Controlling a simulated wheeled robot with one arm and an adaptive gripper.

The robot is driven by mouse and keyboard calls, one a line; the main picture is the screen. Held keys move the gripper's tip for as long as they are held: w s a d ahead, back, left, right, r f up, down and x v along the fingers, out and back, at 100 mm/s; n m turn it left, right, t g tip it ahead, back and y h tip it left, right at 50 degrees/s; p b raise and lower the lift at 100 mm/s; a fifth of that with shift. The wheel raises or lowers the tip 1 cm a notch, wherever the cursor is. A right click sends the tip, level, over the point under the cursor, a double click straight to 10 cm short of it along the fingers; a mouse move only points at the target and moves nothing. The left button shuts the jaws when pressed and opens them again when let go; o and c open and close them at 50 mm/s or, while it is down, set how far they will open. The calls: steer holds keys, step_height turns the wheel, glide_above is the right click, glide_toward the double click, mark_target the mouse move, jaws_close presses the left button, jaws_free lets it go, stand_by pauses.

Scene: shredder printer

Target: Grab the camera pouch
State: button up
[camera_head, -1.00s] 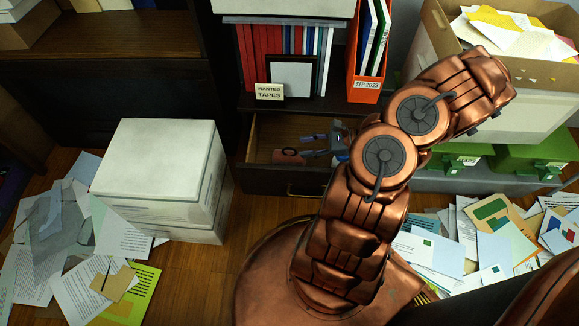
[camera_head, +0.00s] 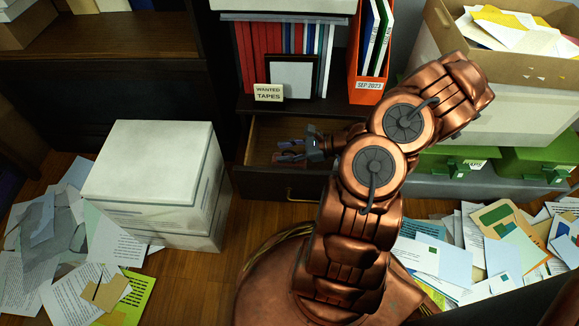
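My gripper (camera_head: 281,150) is inside the open drawer (camera_head: 262,136) of the dark cabinet, pointing left. Its two fingers look spread apart, one farther back and one nearer the front. A small reddish-brown item, which may be the camera pouch, lay on the drawer floor in the earlier frame. The fingers are now over that spot and hide most of it. I cannot tell whether they touch it or whether it sits between them.
A stack of white boxes (camera_head: 152,178) stands left of the drawer. A sign (camera_head: 268,93), a dark frame (camera_head: 290,77) and an orange file holder (camera_head: 367,90) sit above it. Green boxes (camera_head: 452,166) are at right. Papers (camera_head: 112,230) litter the floor.

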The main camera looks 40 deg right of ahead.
steer(key=shift+c, duration=0.3)
jaws_close()
stand_by(0.3)
